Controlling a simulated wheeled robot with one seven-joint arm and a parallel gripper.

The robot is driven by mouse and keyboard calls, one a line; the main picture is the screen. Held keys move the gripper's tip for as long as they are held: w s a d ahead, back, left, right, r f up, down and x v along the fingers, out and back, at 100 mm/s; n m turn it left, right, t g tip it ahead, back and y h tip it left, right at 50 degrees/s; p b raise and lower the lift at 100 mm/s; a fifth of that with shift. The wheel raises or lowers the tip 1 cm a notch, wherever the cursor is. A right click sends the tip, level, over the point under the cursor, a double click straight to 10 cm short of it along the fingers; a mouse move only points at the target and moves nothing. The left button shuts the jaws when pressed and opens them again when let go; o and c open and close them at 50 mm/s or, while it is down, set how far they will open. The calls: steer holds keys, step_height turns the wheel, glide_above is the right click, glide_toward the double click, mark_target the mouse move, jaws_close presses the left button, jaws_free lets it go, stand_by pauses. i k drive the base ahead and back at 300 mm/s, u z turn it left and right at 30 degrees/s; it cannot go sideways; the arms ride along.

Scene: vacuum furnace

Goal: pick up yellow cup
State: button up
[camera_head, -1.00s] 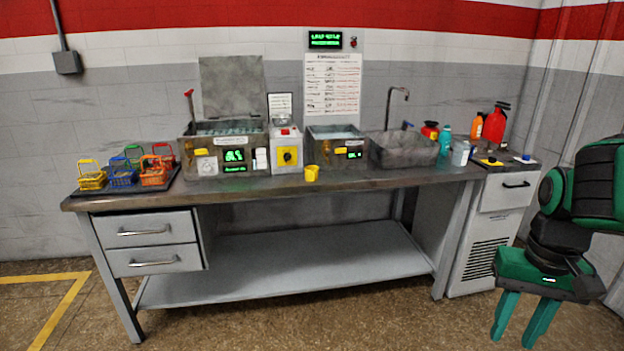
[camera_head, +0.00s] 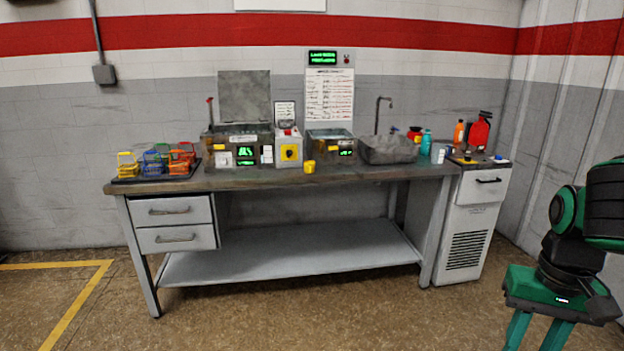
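The yellow cup (camera_head: 310,167) is small and stands near the front edge of the workbench top (camera_head: 240,183), in front of the right-hand bath (camera_head: 330,148). My gripper (camera_head: 532,345) is at the lower right of the view, pointing down, with its two green fingers apart. The fingertips run out of the bottom of the picture. Nothing shows between the fingers. My gripper is well to the right of the cup, lower in the picture and apart from it.
A tray with several coloured baskets (camera_head: 157,161) is at the bench's left end. A white cabinet (camera_head: 470,226) is at the right. The floor in front is clear.

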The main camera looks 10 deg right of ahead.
mark_target(309, 165)
steer(key=u, duration=0.1)
steer(key=k, duration=0.25)
steer(key=z, duration=0.85)
steer(key=i, duration=2.4)
steer(key=u, duration=0.8)
